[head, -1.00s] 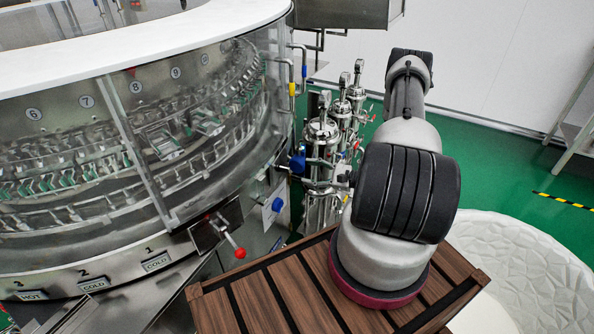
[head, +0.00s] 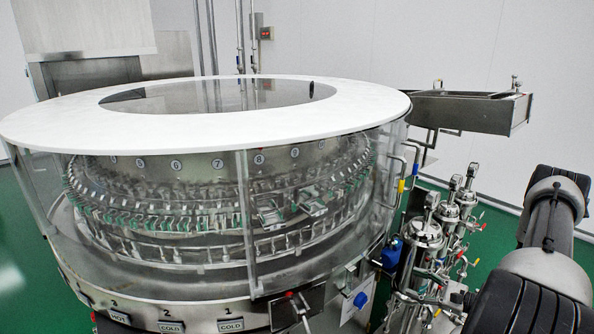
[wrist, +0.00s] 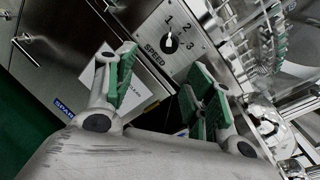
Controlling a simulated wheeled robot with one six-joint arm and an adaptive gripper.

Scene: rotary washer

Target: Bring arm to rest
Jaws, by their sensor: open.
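My gripper (wrist: 162,92) shows in the wrist view with its two green-padded fingers spread apart and nothing between them. Beyond the fingers is a steel panel with a SPEED dial (wrist: 168,42) marked 1, 2, 3. The fingers appear apart from the panel. In the head view my arm is at the right edge, folded beside the washer, and the gripper itself is out of view. The rotary washer (head: 205,126) with its white ring top and clear walls fills the left and middle of the head view.
Steel filter housings with gauges (head: 425,245) stand between the washer and my arm. A steel chute (head: 470,108) juts out at the right. In the wrist view a steel cabinet handle (wrist: 27,38) is at upper left.

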